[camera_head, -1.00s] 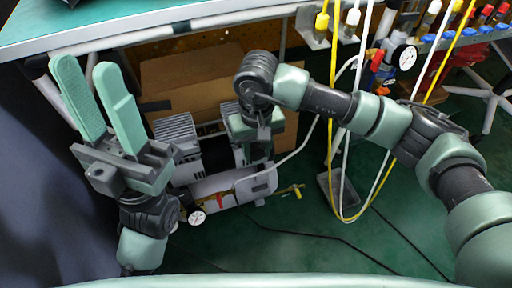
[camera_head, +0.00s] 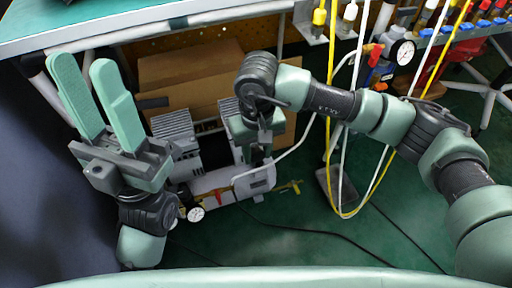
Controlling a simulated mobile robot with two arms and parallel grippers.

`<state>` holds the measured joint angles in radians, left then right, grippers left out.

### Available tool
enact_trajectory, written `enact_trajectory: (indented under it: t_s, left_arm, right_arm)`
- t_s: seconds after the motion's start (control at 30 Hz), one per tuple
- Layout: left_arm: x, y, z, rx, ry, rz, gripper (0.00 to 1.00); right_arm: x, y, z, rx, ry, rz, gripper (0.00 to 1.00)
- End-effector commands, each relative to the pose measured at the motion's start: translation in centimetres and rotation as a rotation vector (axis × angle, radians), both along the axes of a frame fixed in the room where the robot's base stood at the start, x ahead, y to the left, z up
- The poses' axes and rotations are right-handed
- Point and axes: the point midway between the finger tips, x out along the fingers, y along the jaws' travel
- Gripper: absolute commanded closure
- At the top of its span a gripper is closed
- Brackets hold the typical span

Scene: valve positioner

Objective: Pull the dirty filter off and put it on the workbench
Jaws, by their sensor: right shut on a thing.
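My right gripper (camera_head: 252,143) points down at the right pump head of a grey compressor (camera_head: 228,183) under the workbench. It is shut on a small part there, most likely the dirty filter, which the fingers and wrist hide almost wholly. I cannot tell whether that part still touches the compressor. My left gripper (camera_head: 92,92) is raised at the left, with its two green fingers apart and nothing between them. The workbench (camera_head: 150,18) has a pale green top that runs along the upper left, above and behind both grippers.
A cardboard box (camera_head: 190,75) stands behind the compressor. A pressure gauge (camera_head: 195,213) sits at its front left. Yellow and white hoses (camera_head: 341,190) hang at the right, close to my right arm. A regulator with a gauge (camera_head: 402,52) is at the upper right.

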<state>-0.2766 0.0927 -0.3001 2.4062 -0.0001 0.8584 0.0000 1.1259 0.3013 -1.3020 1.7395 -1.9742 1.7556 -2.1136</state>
Motion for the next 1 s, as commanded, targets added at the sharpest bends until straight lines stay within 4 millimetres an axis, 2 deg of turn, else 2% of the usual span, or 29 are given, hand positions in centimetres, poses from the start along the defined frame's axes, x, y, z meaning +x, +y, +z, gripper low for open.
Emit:
enact_trajectory:
  t_s: [0.5, 1.0]
  left_arm:
    - [0.1, 0.0, -0.1, 0.002, 0.003, 0.000, 0.64]
    - [0.0, 0.0, 0.1, 0.001, -0.006, -0.001, 0.64]
  right_arm:
    - [-2.8, -1.0, 0.0, 0.000, 0.000, -0.001, 1.00]
    - [-3.0, -1.0, 0.0, 0.000, 0.000, -0.001, 1.00]
